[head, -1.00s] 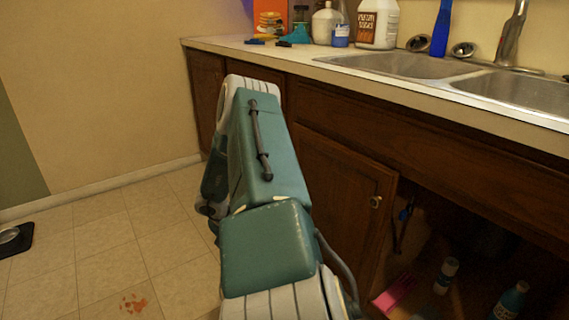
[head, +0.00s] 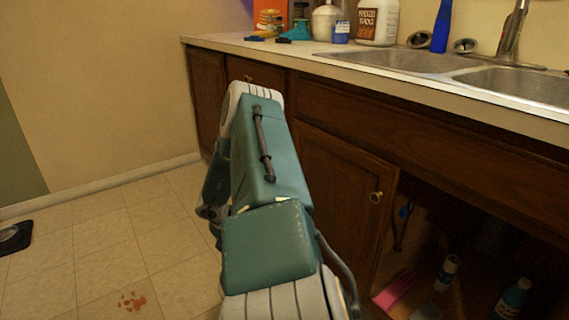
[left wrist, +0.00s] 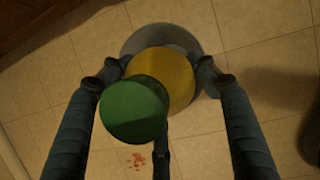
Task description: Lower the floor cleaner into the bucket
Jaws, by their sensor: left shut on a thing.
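In the left wrist view, my left gripper (left wrist: 160,72) is shut on the floor cleaner (left wrist: 178,70), a yellow container with a round green top (left wrist: 134,110) facing the camera. The fingers reach past it on both sides, and a third finger is partly behind the green top. A grey round shape, seemingly the bucket (left wrist: 140,38), shows behind and below the cleaner. The cleaner covers most of it, so I cannot tell whether its base is inside the rim. In the head view my teal arm hides gripper, cleaner and bucket. My right gripper is not in view.
The cabinet door (head: 340,190) stands beside my arm. The counter holds a double sink (head: 400,60) and several containers. The tiled floor at left is mostly clear, with a red stain (head: 132,301).

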